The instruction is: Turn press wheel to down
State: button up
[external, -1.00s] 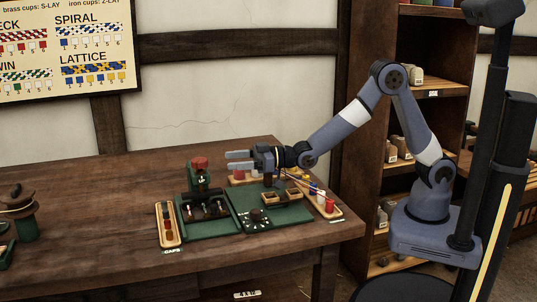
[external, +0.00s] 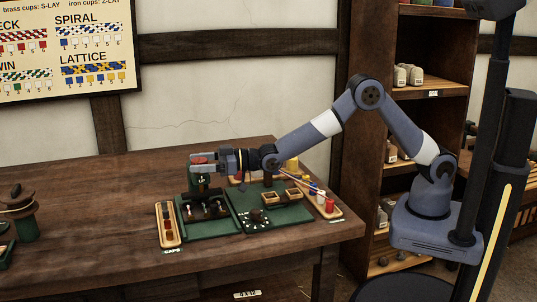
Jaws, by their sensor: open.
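The press (external: 195,183) is a dark green device on the table, with a red wheel (external: 203,158) at its top. My gripper (external: 201,161) is at the wheel's height, pointing left, with its jaws apart and the wheel between or just behind them. I cannot tell whether the fingers touch the wheel. The gripper hides part of the wheel and the upper press.
In front of the press is a green tray (external: 207,229) with dark parts. A narrow wooden caps tray (external: 168,240) stands to its left. A green board (external: 295,217) with small boxes and a tray with a red spool (external: 330,205) lie to the right. The table's left middle (external: 100,220) is clear.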

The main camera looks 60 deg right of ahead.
jog(key=shift+c, duration=0.6)
jog(key=c, duration=0.9)
